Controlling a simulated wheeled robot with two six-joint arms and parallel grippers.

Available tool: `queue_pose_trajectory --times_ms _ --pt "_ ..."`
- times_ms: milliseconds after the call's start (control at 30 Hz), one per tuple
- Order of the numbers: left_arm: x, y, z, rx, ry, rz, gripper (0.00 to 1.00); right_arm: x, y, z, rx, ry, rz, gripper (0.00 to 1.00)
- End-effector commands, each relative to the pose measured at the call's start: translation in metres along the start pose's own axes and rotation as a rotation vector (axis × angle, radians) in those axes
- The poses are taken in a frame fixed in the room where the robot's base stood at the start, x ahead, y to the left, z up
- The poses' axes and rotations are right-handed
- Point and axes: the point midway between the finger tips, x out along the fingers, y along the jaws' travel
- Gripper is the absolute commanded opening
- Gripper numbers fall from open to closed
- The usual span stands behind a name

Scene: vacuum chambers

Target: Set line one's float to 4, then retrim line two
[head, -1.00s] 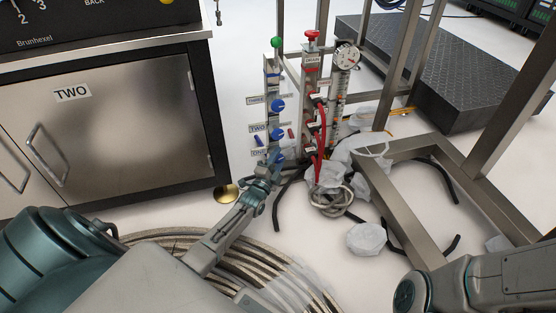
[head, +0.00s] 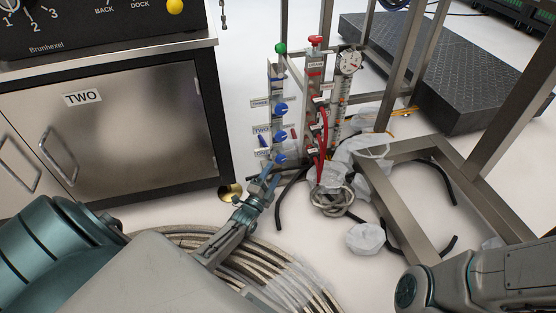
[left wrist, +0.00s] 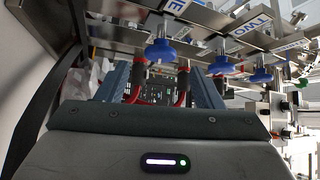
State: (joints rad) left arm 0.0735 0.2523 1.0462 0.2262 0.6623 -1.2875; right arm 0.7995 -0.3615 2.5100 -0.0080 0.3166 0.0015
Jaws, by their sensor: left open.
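A narrow upright panel carries three blue knobs beside labels that appear to read THREE, TWO and ONE: the top knob (head: 280,109), the middle knob (head: 279,135) and the lowest knob (head: 280,158). My left gripper (head: 266,180) is just below the lowest knob, open and empty. In the left wrist view its fingers (left wrist: 160,85) are spread, with the nearest blue knob (left wrist: 160,52) above the gap; the other knobs recede to the right, near a TWO label (left wrist: 257,22). No float can be made out. My right gripper is out of view.
A red-topped column (head: 315,70) with red hoses and a round gauge (head: 349,62) stand right of the panel. Metal frame legs (head: 400,205) and crumpled plastic (head: 365,238) lie to the right.

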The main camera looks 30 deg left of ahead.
Motion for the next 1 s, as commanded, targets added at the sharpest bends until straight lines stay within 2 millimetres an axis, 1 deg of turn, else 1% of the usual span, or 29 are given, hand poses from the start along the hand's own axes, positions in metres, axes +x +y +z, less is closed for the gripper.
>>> queue_pose_trajectory --times_ms 33,100,200,300,867,1000 --pt "-0.009 -0.003 -0.001 0.0 -0.001 0.002 0.61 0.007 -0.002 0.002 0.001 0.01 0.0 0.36" --pt "-0.02 -0.002 -0.001 -0.001 -0.001 0.002 0.61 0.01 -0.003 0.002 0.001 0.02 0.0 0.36" --pt "-0.031 -0.001 -0.001 -0.001 -0.001 0.001 0.61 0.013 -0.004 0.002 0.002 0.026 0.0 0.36" --pt "-0.036 0.0 0.0 -0.001 -0.001 0.0 0.61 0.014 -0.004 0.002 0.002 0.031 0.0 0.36" --pt "-0.037 0.0 0.0 -0.001 0.0 -0.001 0.61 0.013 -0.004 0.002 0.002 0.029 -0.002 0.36" --pt "-0.035 -0.008 -0.002 -0.001 0.0 -0.001 0.61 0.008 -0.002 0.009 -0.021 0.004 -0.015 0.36"
